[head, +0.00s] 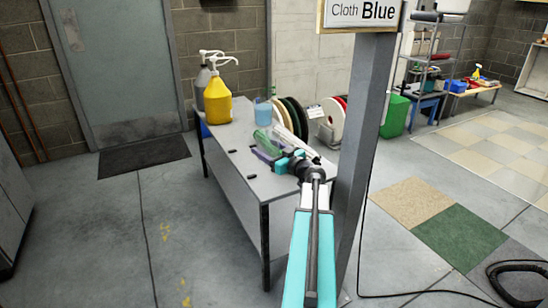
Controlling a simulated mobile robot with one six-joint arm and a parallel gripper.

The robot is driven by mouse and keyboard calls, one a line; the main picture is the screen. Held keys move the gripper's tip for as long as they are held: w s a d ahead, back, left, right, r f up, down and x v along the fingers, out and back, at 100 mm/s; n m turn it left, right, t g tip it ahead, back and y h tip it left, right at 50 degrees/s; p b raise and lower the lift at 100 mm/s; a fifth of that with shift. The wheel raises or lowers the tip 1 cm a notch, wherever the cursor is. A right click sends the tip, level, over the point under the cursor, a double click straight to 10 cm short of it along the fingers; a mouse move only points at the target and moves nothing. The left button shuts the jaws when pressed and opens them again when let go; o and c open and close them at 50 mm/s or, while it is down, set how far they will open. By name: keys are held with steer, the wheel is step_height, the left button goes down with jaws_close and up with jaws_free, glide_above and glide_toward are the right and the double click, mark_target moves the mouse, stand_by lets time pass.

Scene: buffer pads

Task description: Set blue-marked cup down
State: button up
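My gripper (284,163) is over the near right part of a grey-white table (229,163), at the end of my teal and white arm. It is small and partly covered by my own wrist, so I cannot tell whether its fingers are open or shut. No cup with a clear blue mark can be made out. A translucent light-blue container (264,113) stands farther back on the table. A green clear bottle-like item (264,142) and a purple item (266,153) lie just beyond the gripper; whether they touch it is unclear.
A yellow pump jug (218,102) and a grey pump bottle (203,88) stand at the table's far left. Several coloured discs (291,117) stand upright at the back. A grey post (363,130) with a "Cloth Blue" sign (361,13) rises right of my arm.

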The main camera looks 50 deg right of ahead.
steer(key=shift+f, duration=0.15)
steer(key=shift+f+b, duration=1)
steer(key=shift+f, duration=2)
steer(key=shift+f, duration=0.1)
steer(key=shift+f+b, duration=0.6)
steer(key=shift+f, duration=1.15)
steer(key=shift+f, duration=0.1)
steer(key=o, duration=1.1)
steer(key=shift+s+a, duration=0.1)
steer(key=shift+s, duration=0.5)
steer(key=s+a+p, duration=0.1)
steer(key=s+p, duration=0.1)
steer(key=s, duration=0.8)
steer(key=shift+s+a, duration=0.3)
